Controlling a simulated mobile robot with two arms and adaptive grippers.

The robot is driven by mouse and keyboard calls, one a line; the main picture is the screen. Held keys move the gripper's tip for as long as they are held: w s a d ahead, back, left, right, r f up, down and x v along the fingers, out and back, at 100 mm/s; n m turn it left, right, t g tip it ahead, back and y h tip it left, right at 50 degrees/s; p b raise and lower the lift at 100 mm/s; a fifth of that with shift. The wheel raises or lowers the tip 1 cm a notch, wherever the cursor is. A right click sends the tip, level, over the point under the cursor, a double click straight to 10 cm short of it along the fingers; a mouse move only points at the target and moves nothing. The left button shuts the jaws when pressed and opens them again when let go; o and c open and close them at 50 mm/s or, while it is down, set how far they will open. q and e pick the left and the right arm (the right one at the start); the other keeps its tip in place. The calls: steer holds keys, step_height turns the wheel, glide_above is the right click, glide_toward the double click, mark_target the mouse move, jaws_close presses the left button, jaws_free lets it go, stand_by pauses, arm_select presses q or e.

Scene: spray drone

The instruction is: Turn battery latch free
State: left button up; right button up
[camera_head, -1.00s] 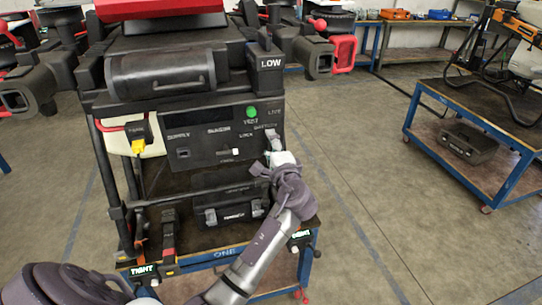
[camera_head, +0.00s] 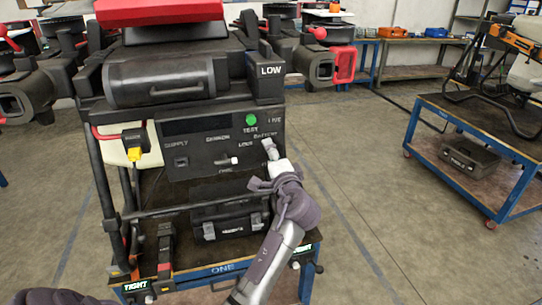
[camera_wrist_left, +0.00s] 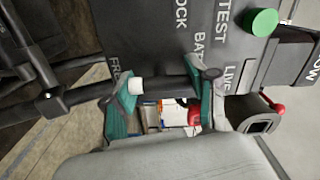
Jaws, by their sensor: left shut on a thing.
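The battery latch (camera_wrist_left: 165,86) is a dark bar with a white end cap, on the dark front panel (camera_head: 200,138) below the BATTERY label. Its white cap (camera_head: 235,160) shows in the head view near the lower label, and the wrist view shows FREE and LOCK lettering beside it. My left gripper (camera_head: 269,149) is at the panel's right part. In the left wrist view its teal fingers (camera_wrist_left: 163,100) stand apart with the bar between them, and it is shut on the latch. The exact contact is partly hidden. My right gripper is not in view.
The green test button (camera_head: 251,120) sits above the latch. A blue-framed cart (camera_head: 470,177) stands right. Floor between the carts is clear.

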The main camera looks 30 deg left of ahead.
arm_select(q)
steer(key=o, duration=1.1)
steer(key=v, duration=1.2)
steer(key=shift+f, duration=0.1)
